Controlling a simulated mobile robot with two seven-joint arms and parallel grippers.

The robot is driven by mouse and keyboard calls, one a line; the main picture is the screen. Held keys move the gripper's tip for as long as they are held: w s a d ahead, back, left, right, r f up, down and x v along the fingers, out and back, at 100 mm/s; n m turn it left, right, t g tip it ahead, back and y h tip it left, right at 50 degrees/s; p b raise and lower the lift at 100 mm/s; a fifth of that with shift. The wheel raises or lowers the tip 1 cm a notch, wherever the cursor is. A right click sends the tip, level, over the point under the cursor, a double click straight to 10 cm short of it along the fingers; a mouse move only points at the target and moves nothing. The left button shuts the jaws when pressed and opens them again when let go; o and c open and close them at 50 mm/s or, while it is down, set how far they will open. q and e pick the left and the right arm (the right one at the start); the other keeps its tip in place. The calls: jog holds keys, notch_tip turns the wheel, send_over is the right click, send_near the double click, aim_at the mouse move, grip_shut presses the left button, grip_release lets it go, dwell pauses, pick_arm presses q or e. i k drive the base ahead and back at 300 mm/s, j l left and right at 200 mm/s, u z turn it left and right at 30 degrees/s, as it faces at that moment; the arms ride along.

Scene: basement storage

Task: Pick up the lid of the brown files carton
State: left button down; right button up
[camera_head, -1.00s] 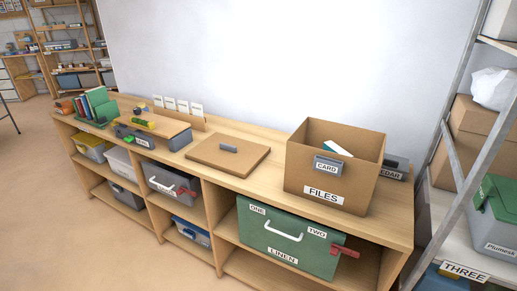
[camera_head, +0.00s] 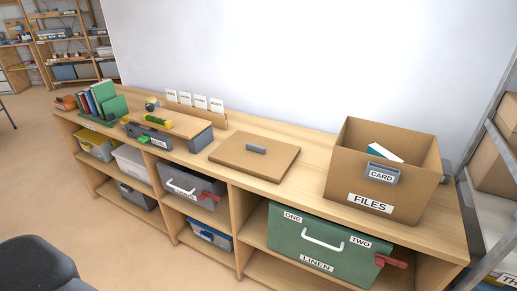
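The brown files carton (camera_head: 408,201) stands open on the right part of the wooden bench top, with a "FILES" label and a grey "CARD" holder on its front. A white and teal item (camera_head: 384,152) shows inside it. A flat brown lid (camera_head: 240,160) with a grey handle (camera_head: 256,149) lies on the bench top to the left of the carton, apart from it. Neither of my grippers can be made out. A dark rounded part at the lower left may be mine.
The bench (camera_head: 313,149) has open shelves below, with a green "LINEN" box (camera_head: 285,241) and grey bins (camera_head: 187,184). Left of the lid stand a grey case (camera_head: 200,139) with a wooden top, cards (camera_head: 200,101) and books (camera_head: 97,103). A metal rack (camera_head: 493,225) is at the right.

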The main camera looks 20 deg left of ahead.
aim_at(262, 157)
jog(key=j+z, duration=0.35)
jog(key=j, duration=3.45)
jog(key=i+z, duration=0.05)
jog(key=i, duration=0.05)
